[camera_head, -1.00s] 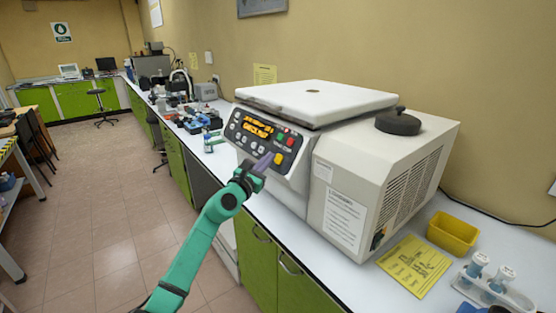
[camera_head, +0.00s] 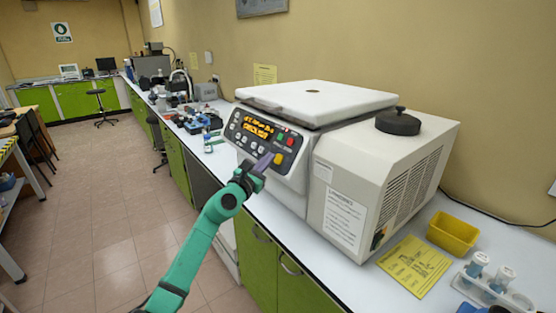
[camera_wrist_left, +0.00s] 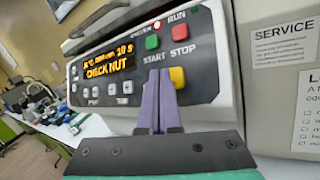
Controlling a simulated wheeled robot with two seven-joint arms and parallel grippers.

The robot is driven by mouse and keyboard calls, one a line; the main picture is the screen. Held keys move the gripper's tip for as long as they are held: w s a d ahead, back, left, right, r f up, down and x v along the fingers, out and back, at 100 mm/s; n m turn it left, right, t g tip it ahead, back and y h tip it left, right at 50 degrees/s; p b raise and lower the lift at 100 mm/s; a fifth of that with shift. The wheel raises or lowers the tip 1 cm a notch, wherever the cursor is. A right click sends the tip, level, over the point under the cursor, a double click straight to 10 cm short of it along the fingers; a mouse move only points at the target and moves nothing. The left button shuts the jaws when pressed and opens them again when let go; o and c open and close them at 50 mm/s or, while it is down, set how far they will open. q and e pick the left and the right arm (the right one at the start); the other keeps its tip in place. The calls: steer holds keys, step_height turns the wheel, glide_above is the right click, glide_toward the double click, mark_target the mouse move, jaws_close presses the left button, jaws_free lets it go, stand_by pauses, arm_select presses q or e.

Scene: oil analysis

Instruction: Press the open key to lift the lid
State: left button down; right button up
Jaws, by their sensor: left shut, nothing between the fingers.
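The centrifuge (camera_head: 330,180) stands on the bench with its white lid (camera_head: 340,98) lying flat on top. Its sloping front panel carries a lit orange display (camera_head: 258,131), which reads CHECK NUT on its lower line in the left wrist view (camera_wrist_left: 108,65). The yellow key (camera_wrist_left: 178,78) sits below the red STOP key (camera_wrist_left: 183,31) and green START key (camera_wrist_left: 152,42). My left gripper (camera_head: 267,158) is shut and empty, its purple fingertips (camera_wrist_left: 160,75) at the panel just left of the yellow key, overlapping its edge. Contact cannot be told. My right gripper is out of view.
A dark round knobbed piece (camera_head: 398,122) sits on the housing's right part. A yellow bin (camera_head: 453,233), a yellow sheet (camera_head: 414,266) and a rack (camera_head: 497,290) with blue-and-white containers lie at right. Bench equipment stands beyond the centrifuge. The floor at left is open.

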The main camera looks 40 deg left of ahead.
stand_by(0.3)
arm_select(q)
steer(key=shift+w+d+f, duration=0.1)
steer(key=shift+w+f, duration=0.15)
steer(key=shift+w, duration=0.1)
steer(key=shift+w+d+f+b, duration=0.1)
steer(key=shift+w+f+b, duration=0.1)
steer(key=shift+w+b, duration=0.15)
stand_by(0.6)
steer(key=shift+s+r, duration=0.1)
steer(key=shift+s, duration=0.05)
steer(key=shift+s+a+r+p, duration=0.2)
steer(key=shift+s+r+p, duration=0.1)
steer(key=shift+s+p, duration=0.2)
steer(key=s+r, duration=0.1)
steer(key=s+p, duration=0.1)
steer(key=s+a+r+p, duration=0.1)
steer(key=s, duration=0.1)
steer(key=shift+a+r, duration=0.1)
steer(key=shift+r, duration=0.25)
